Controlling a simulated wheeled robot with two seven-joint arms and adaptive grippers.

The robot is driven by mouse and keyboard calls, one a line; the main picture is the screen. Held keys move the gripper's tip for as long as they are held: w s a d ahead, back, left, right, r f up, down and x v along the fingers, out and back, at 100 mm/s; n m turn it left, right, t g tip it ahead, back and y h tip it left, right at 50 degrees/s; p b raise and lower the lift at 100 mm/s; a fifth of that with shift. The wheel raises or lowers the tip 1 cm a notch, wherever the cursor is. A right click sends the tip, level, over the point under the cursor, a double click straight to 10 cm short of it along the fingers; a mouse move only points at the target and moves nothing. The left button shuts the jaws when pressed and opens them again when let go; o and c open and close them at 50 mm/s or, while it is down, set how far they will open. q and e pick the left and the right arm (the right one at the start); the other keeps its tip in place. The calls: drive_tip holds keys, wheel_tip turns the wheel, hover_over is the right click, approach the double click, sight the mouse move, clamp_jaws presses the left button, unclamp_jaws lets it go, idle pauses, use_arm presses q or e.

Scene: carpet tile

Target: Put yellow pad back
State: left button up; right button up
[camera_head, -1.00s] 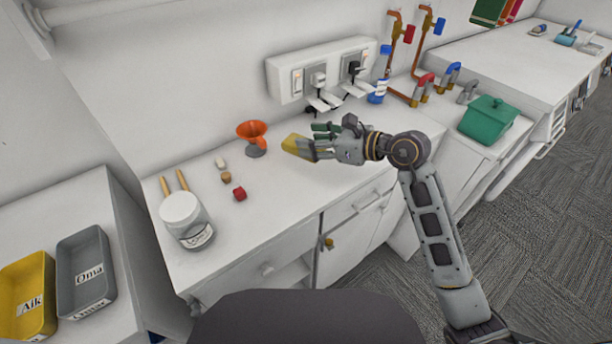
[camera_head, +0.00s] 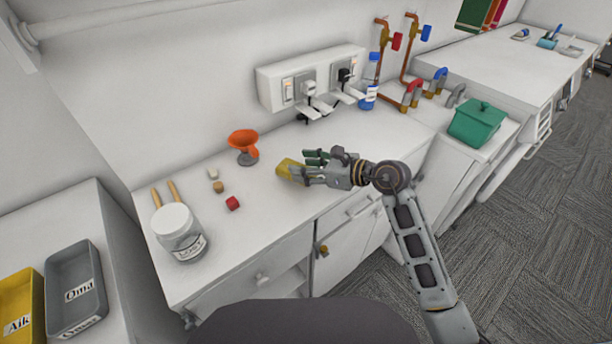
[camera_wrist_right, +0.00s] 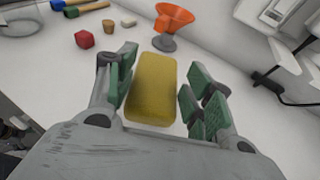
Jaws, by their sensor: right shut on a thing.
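The yellow pad (camera_head: 287,168) is a small, rounded block. My right gripper (camera_head: 304,165) is shut on it over the white counter, to the right of the orange funnel. In the right wrist view the yellow pad (camera_wrist_right: 152,88) lies lengthwise between the green-padded fingers. I cannot tell whether the pad touches the counter. My left gripper is not in view.
Wall sockets (camera_head: 310,82) and a blue-capped bottle (camera_head: 370,92) are behind. Yellow (camera_head: 38,292) and grey (camera_head: 98,268) trays lie at left.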

drive_tip(key=shift+f, duration=2)
drive_tip(key=o, duration=1.3)
drive_tip(key=shift+o, duration=0.2)
drive_tip(key=shift+v, duration=0.85)
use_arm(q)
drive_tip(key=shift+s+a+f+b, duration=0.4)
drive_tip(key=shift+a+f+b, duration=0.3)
use_arm(e)
drive_tip(key=v, duration=1)
drive_tip(key=shift+r, duration=0.25)
